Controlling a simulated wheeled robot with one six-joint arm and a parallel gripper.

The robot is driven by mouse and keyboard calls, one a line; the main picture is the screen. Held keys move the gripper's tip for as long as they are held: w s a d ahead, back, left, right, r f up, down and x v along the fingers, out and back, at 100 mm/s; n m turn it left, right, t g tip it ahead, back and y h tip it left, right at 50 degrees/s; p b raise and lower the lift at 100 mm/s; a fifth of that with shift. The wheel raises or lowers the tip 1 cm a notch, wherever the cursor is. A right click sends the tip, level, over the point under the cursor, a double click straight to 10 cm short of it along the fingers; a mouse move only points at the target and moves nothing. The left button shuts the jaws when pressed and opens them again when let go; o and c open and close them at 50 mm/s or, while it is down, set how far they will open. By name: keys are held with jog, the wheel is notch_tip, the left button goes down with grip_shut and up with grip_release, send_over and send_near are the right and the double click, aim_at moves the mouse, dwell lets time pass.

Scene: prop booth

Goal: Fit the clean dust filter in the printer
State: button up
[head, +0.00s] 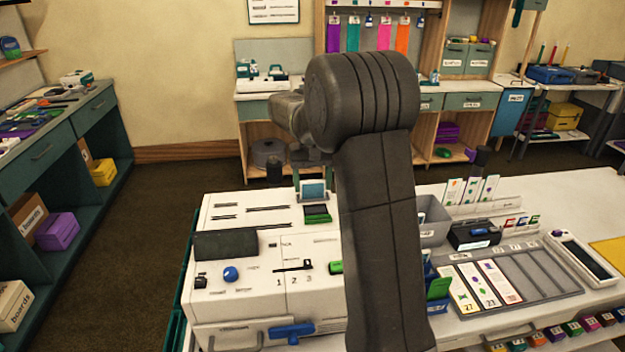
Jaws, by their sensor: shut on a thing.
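The white printer (225,212) stands on the near bench, with a dark panel, a blue knob (231,273), a black lever over the marks 1 2 3, and a blue handle (292,331) at its front. My gripper (313,178) is beyond the raised arm, over the printer's far part. Its teal fingers appear shut on a small pale-framed, blue-grey panel (313,190), which looks like the clean dust filter. A green-edged dark piece (317,213) lies just below it on the printer top. I cannot tell whether the panel touches the printer. My arm hides the printer's right side.
A grey bin (432,222), a black box (473,235), a grey card tray (535,275) and a white device (583,262) fill the bench to the right. A green piece (439,288) stands in a blue holder beside my arm. Open floor lies left.

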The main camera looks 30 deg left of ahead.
jog(key=shift+f, duration=0.55)
jog(key=o, duration=0.8)
jog(key=shift+c, duration=0.2)
notch_tip(320, 180, up, 14)
jog(key=shift+b, duration=0.45)
jog(key=shift+f, duration=0.2)
